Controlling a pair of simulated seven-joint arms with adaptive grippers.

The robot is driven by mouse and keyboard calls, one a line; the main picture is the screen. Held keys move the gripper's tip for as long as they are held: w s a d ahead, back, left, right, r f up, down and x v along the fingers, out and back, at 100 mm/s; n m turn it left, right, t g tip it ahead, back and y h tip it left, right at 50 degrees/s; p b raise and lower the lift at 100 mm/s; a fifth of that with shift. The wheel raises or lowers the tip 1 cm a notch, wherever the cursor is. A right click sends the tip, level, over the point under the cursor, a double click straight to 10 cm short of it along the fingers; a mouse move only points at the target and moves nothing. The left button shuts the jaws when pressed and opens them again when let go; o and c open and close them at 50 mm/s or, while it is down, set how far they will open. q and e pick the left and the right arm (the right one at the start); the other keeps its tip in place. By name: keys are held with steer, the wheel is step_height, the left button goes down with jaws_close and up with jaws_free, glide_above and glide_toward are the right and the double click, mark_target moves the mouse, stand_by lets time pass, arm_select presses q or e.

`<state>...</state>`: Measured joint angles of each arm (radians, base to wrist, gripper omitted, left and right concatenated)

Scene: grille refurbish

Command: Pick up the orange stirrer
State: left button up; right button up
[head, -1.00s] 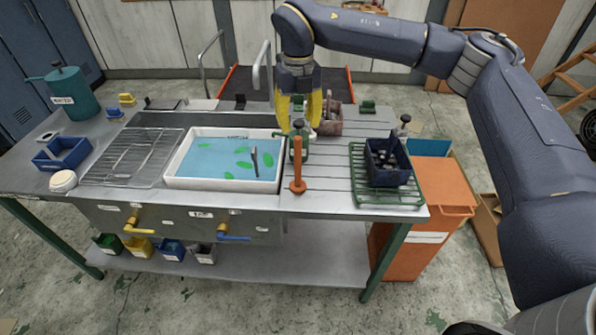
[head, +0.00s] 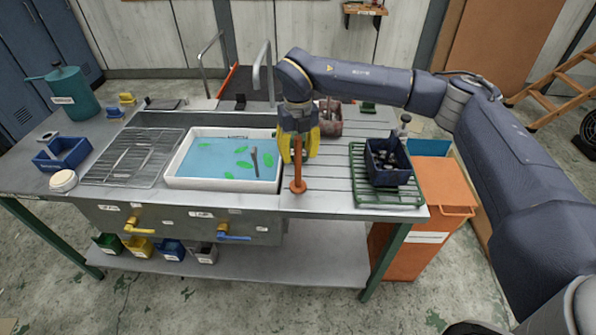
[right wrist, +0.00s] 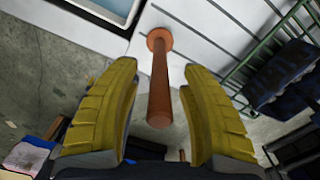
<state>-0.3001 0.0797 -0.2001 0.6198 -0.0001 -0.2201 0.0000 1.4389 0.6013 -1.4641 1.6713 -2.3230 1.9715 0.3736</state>
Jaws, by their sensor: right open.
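The orange stirrer (head: 298,172) stands upright on the grey draining surface, just right of the white tray, with its wide round foot down. In the right wrist view the stirrer (right wrist: 160,85) shows as an orange rod between the fingers, its near end close to them. My right gripper (head: 298,152) has its yellow fingers around the upper part of the stirrer. In the right wrist view my right gripper (right wrist: 163,110) is open, with a gap on each side of the rod. My left gripper is not in view.
The white tray (head: 171,166) with blue liquid and green pieces stands left of the stirrer. A green rack (head: 385,200) with a dark blue bin (head: 388,178) stands to the right. A wire rack (head: 110,170) lies at the left.

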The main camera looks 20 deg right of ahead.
steer(key=shift+f, duration=0.4)
jaws_close()
stand_by(0.4)
